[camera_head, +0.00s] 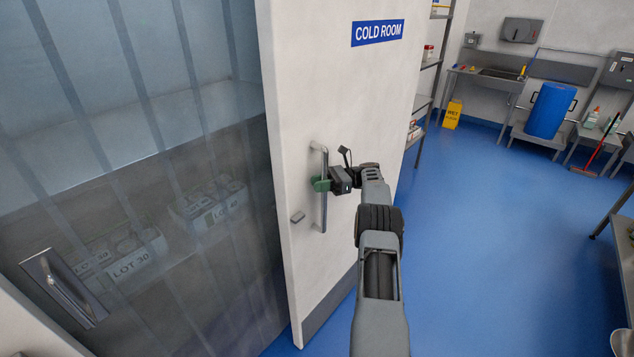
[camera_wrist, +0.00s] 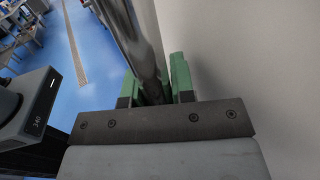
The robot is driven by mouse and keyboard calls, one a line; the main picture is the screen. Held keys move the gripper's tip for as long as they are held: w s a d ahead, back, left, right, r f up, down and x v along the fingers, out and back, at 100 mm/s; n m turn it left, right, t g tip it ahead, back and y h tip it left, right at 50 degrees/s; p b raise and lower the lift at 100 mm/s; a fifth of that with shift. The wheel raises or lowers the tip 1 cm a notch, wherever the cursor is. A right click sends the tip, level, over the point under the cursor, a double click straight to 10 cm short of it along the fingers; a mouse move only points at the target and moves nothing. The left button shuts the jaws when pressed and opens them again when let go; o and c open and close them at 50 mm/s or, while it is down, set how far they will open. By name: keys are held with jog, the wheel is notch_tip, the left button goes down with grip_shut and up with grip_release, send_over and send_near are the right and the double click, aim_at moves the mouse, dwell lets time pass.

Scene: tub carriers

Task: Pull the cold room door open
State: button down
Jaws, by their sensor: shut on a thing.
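The cold room door (camera_head: 297,95) is a white panel with a blue "COLD ROOM" sign (camera_head: 377,32). It stands partly open, with the doorway showing to its left. Its vertical metal handle (camera_head: 323,208) is in the middle of the picture. My gripper (camera_head: 322,185) has its green fingers at the handle, around its middle. In the wrist view the green fingertips lie on both sides of the metal bar (camera_wrist: 130,40), shut on it. The door face (camera_wrist: 240,60) fills the right of that view.
Clear strip curtains (camera_head: 130,90) hang in the doorway, with tubs marked "LOT 30" (camera_head: 135,265) dimly behind. A latch plate (camera_head: 62,288) is on the left frame. Right of the door are shelves (camera_head: 430,62), a yellow wet-floor sign (camera_head: 453,114), a blue drum (camera_head: 550,110) and open blue floor (camera_head: 490,230).

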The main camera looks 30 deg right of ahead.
jog(key=shift+w+d+r, duration=0.1)
jog(key=shift+w+d, duration=0.15)
jog(key=shift+d, duration=0.25)
jog(key=shift+w+d, duration=0.25)
jog(key=shift+d, duration=0.25)
jog(key=c, duration=1.2)
grip_release()
jog(key=shift+a, duration=0.1)
jog(key=shift+c, duration=0.2)
jog(key=shift+d, duration=0.2)
